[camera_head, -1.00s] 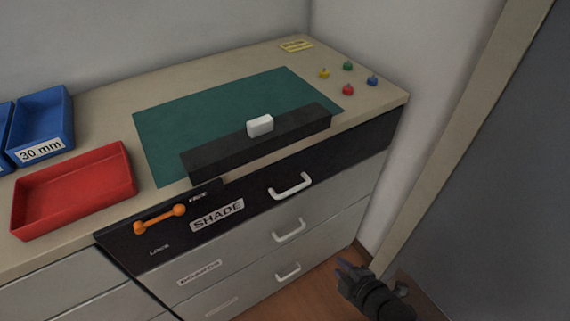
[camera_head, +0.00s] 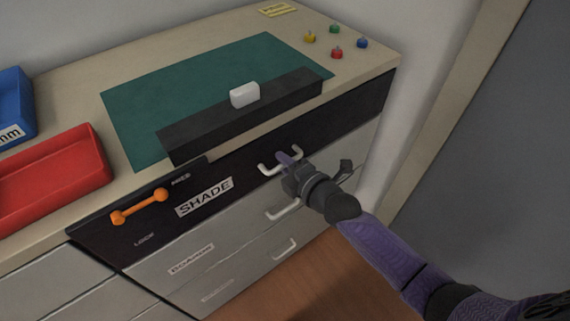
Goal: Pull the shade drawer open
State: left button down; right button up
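The shade drawer (camera_head: 240,180) is the dark top drawer of the cabinet, with a white "SHADE" label (camera_head: 204,197). Its front looks flush with the cabinet, so it is closed. Its white bar handle (camera_head: 265,169) sits right of the label. My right gripper (camera_head: 287,160) is at this handle, with a purplish fingertip overlapping the bar's middle. I cannot tell whether the fingers are around the bar or only in front of it, or how far apart they are. My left gripper is not in view.
An orange lever (camera_head: 140,206) is on the dark panel left of the label. A black bar (camera_head: 200,131) with a white block (camera_head: 244,95) lies on the green mat (camera_head: 130,110). Lower drawers have handles (camera_head: 285,249). Red (camera_head: 50,180) and blue (camera_head: 14,105) trays stand left.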

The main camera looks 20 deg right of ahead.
grip_shut()
dwell(1.4)
